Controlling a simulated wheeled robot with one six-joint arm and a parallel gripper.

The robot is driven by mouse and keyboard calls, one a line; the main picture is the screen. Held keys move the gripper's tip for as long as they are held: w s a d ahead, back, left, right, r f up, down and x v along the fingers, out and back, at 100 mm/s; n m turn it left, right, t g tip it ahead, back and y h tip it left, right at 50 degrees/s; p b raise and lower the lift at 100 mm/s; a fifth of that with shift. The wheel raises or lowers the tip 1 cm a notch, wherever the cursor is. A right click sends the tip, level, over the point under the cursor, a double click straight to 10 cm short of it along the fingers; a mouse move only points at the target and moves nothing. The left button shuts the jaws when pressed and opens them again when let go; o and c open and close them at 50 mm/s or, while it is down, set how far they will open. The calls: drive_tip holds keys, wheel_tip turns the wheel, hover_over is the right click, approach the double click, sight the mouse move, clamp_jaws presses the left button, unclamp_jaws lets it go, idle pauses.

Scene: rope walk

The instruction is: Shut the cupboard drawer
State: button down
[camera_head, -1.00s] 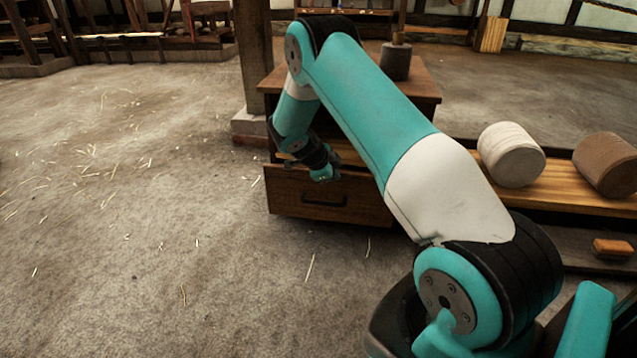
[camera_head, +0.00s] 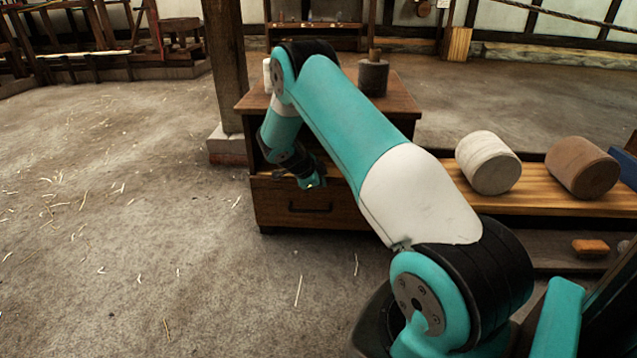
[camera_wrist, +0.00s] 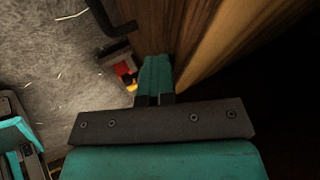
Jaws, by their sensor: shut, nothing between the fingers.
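The wooden cupboard (camera_head: 405,97) stands ahead of me. Its drawer (camera_head: 282,208) is low in the front and has a dark handle (camera_head: 310,207). The drawer seems to stand out a little; my arm hides its right part, so I cannot tell how far. My gripper (camera_head: 313,183) is shut and empty, at the upper edge of the drawer front, above the handle. In the wrist view, the gripper's teal fingers (camera_wrist: 155,80) lie against or very near the drawer front (camera_wrist: 150,25). The handle (camera_wrist: 105,17) shows at the upper left.
A dark weight-like block (camera_head: 373,77) and a small white item (camera_head: 267,75) stand on the cupboard. A post (camera_head: 225,70) rises at its left. A bench (camera_head: 535,197) at the right carries a pale roll (camera_head: 488,162) and a brown roll (camera_head: 582,167). The floor at left is clear.

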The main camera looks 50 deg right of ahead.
drive_tip(key=s+a+r+p, duration=0.2)
drive_tip(key=a+r+p, duration=0.5)
drive_tip(key=a+r, duration=0.1)
drive_tip(key=shift+s+a, duration=0.2)
drive_tip(key=shift+a, duration=0.4)
